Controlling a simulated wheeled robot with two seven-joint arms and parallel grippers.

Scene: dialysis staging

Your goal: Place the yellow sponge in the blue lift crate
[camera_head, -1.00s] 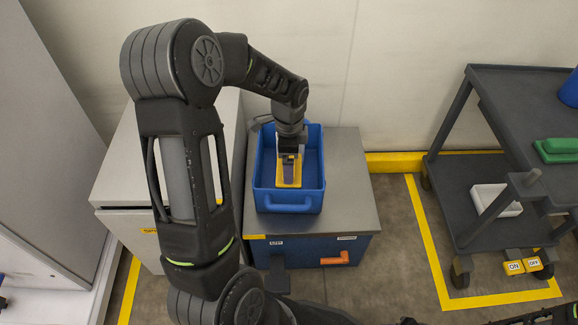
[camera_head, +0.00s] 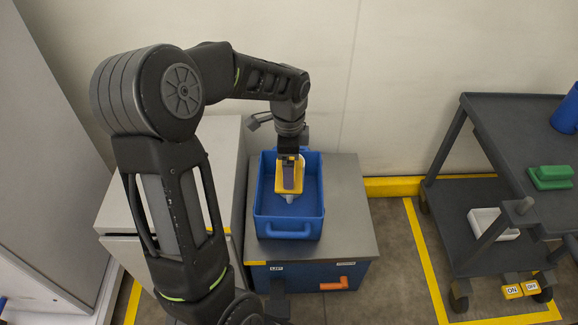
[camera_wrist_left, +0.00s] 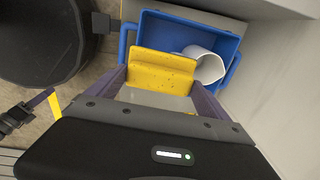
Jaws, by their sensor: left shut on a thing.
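The yellow sponge (camera_head: 280,188) is in my left gripper (camera_head: 289,175), whose jaws are shut on it. In the left wrist view the sponge (camera_wrist_left: 162,71) spans the gap between the two fingers (camera_wrist_left: 160,88). In both views it appears over the blue lift crate (camera_head: 290,227), seemingly held above the crate floor; its exact height is hard to tell. The crate (camera_wrist_left: 150,18) stands on the grey top of a low cabinet. A white, round, cup-like thing (camera_wrist_left: 207,66) is inside the crate, partly behind the sponge; it shows slightly in the head view (camera_head: 289,198). My right gripper is out of view.
The cabinet top (camera_head: 345,205) is bare around the crate. A light grey cabinet (camera_head: 120,215) stands to its left. At right a dark trolley (camera_head: 520,130) carries a green block (camera_head: 551,177), a blue container (camera_head: 567,112) and, lower, a white tray (camera_head: 493,222).

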